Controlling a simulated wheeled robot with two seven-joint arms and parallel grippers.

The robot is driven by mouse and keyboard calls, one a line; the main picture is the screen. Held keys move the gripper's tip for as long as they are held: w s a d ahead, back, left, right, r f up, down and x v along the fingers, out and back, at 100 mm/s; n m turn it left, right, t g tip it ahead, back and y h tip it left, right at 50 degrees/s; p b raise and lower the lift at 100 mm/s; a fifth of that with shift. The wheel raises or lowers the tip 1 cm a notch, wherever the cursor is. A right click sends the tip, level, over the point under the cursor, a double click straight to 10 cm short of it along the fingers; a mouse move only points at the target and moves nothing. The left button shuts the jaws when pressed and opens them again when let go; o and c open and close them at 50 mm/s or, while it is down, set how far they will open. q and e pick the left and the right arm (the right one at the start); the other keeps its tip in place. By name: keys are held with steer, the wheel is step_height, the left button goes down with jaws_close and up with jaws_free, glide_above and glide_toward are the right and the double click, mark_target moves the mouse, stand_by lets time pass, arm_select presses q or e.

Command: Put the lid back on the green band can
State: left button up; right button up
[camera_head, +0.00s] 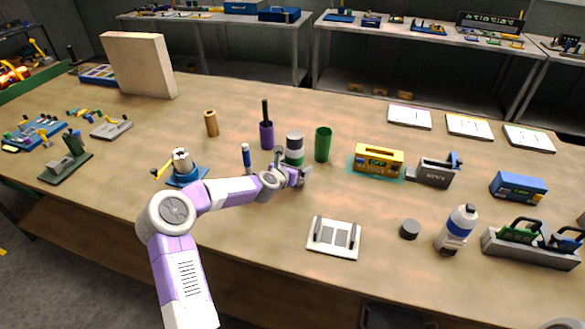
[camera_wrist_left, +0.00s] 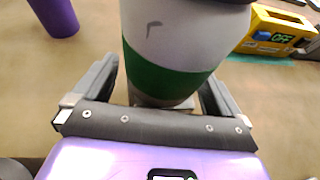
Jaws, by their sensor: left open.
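The green band can (camera_head: 294,149) stands upright on the table, white with a green band and a dark top edge. In the left wrist view the can (camera_wrist_left: 170,45) fills the space between the fingers. My left gripper (camera_head: 291,170) is open, one finger on each side of the can low down; I cannot tell whether either finger touches it. A dark grey round piece (camera_head: 409,229), which looks like a lid, lies on the table to the right, nearer the front. My right gripper is not in view.
A green cup (camera_head: 323,144) stands just right of the can, and a purple holder (camera_head: 266,135) just left. A yellow box (camera_head: 379,161) reading OFF is farther right. A white tray (camera_head: 334,237) and a bottle (camera_head: 457,230) flank the dark round piece.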

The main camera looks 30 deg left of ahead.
arm_select(q)
steer(key=shift+r, duration=0.2)
steer(key=shift+s, duration=0.35)
steer(key=a+p+v, duration=0.1)
steer(key=v, duration=1)
steer(key=shift+d+r, duration=0.15)
steer(key=shift+d, duration=0.35)
steer(key=shift+s, duration=0.1)
